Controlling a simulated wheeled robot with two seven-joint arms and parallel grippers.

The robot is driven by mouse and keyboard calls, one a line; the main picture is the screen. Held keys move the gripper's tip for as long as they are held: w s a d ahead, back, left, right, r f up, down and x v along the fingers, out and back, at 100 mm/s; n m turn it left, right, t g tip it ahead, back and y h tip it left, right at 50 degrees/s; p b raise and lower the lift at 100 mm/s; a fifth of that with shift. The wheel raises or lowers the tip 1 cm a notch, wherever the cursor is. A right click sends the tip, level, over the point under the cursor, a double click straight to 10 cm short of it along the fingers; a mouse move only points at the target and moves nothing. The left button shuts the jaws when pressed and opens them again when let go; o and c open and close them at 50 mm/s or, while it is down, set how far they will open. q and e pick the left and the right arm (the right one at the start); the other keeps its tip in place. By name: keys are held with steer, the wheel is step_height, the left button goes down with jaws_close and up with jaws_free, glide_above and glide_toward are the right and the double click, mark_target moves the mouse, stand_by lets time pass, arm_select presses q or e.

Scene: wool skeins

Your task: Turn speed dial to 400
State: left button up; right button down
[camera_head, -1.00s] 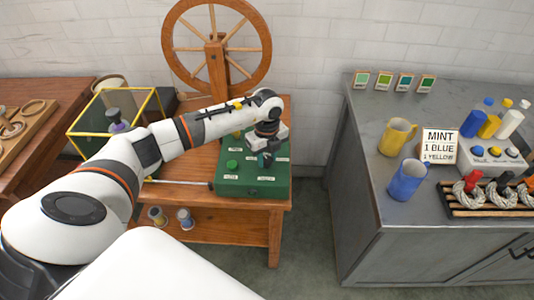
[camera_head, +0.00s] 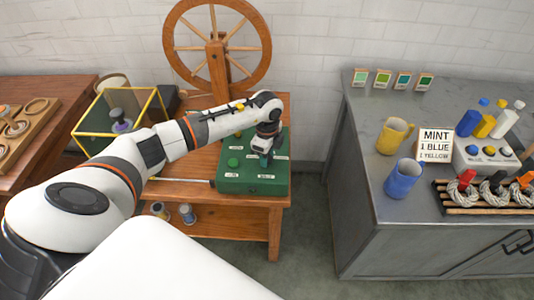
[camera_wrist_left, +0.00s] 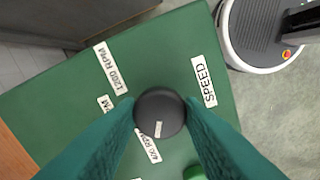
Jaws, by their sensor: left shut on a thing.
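The speed dial (camera_wrist_left: 160,112) is a round black knob on a green control box (camera_head: 228,183), beside a "SPEED" label (camera_wrist_left: 203,81). In the left wrist view, the teal fingers of my left gripper (camera_wrist_left: 160,116) are shut on opposite sides of the dial. The dial's white mark (camera_wrist_left: 158,129) is at its lower edge, pointing roughly toward the "400 RPM" label (camera_wrist_left: 149,147). The "1200 RPM" label (camera_wrist_left: 110,67) is up and left. Another RPM label (camera_wrist_left: 105,103) between them is partly hidden by a finger. My right gripper is not in view.
A green button (camera_head: 233,162) is on the box. The box sits on a wooden table (camera_head: 205,225) with a spinning wheel (camera_head: 217,45) behind. A yellow-framed case (camera_head: 90,147) stands left. A grey counter (camera_head: 375,215) with mugs and bottles stands right, across a floor gap.

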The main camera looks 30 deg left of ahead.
arm_select(q)
steer(key=shift+r, duration=0.1)
steer(key=o, duration=1)
step_height(320, 180, up, 12)
steer(key=b, duration=0.1)
steer(key=shift+b, duration=0.35)
